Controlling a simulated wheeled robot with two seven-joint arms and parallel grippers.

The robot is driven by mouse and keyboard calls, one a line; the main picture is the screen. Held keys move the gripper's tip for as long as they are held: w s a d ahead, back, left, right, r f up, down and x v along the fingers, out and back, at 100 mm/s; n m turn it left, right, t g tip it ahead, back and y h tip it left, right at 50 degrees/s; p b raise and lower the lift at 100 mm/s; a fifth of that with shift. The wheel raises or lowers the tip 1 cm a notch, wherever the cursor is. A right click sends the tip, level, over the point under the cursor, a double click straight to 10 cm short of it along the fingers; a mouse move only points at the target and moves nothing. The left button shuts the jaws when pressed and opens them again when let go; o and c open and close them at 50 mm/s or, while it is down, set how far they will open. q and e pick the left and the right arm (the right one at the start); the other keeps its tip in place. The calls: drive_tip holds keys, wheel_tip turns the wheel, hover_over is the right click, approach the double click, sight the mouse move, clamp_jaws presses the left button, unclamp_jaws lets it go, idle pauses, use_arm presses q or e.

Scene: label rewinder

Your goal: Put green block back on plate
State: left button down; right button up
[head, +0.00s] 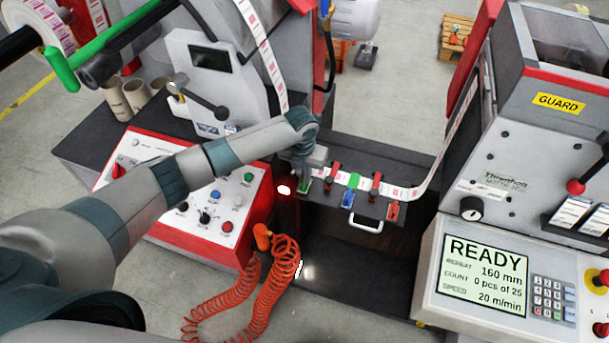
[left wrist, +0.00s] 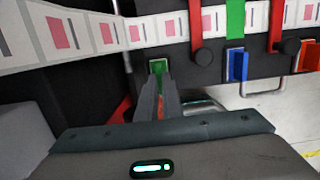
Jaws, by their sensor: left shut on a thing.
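The green block (head: 302,186) is at the left end of the dark plate (head: 373,208), below the label strip. My left gripper (head: 300,175) comes down on it from above and is shut on it. In the left wrist view the green block (left wrist: 158,66) shows at the tips of the two closed fingers (left wrist: 157,84), against the dark plate's front part. Whether the block touches the plate is hard to tell. My right gripper is not in view.
A blue block (head: 348,198) and an orange-red block (head: 393,211) sit to the right on the plate. Red clamps (head: 375,184) and a green strip (head: 354,180) cross the label web (head: 401,192). A white handle (head: 366,226) and an orange coiled hose (head: 278,270) are below.

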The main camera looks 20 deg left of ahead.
use_arm(q)
drive_tip(key=shift+f, duration=0.45)
idle(0.3)
drive_tip(key=c, duration=1.8)
unclamp_jaws()
drive_tip(key=shift+c, duration=0.2)
drive_tip(key=shift+r, duration=0.1)
drive_tip(key=shift+r+b, duration=0.4)
drive_tip(key=shift+r, duration=0.15)
wheel_tip(320, 180, up, 16)
drive_tip(key=s+b, duration=0.2)
drive_tip(key=b, duration=0.2)
